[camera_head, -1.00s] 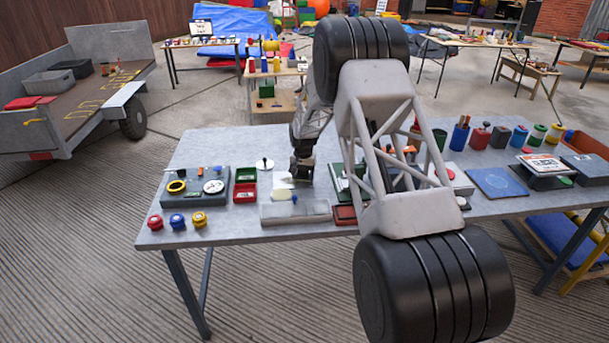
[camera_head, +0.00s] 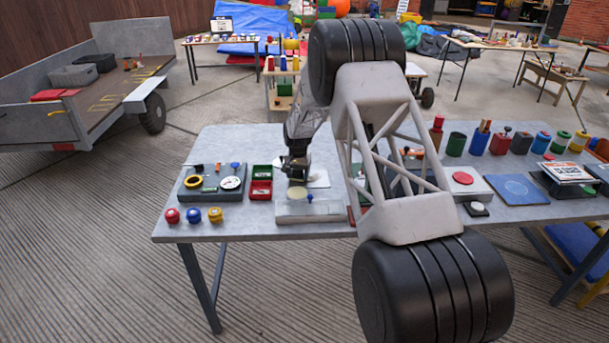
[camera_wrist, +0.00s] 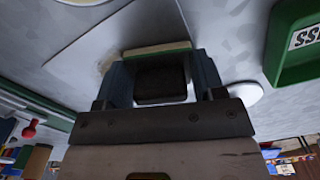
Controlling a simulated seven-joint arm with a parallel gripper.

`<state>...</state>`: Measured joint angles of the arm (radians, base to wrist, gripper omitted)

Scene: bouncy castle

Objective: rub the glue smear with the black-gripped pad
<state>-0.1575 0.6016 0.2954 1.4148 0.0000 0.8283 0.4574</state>
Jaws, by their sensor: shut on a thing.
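My gripper (camera_wrist: 158,80) is shut on the black grip (camera_wrist: 160,82) of a pad. The pad's pale, green-edged face (camera_wrist: 157,49) shows beyond the grip, close to the surface; I cannot tell whether it touches. A faint tan smear (camera_wrist: 106,64) shows beside the pad's left end, at the edge of a pale sheet (camera_wrist: 130,28). It looks like the glue smear, partly hidden by the pad and finger. In the head view my gripper (camera_head: 295,172) is low over the table, at the left part of the pale sheet (camera_head: 318,178); the pad is too small to make out there.
Red and green trays (camera_head: 261,182) stand just left of my gripper. A grey block (camera_head: 308,213) with a blue knob lies in front. A grey fixture (camera_head: 210,184) and several coloured knobs (camera_head: 193,216) are further left. A white disc (camera_wrist: 240,97) lies close by the right finger.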

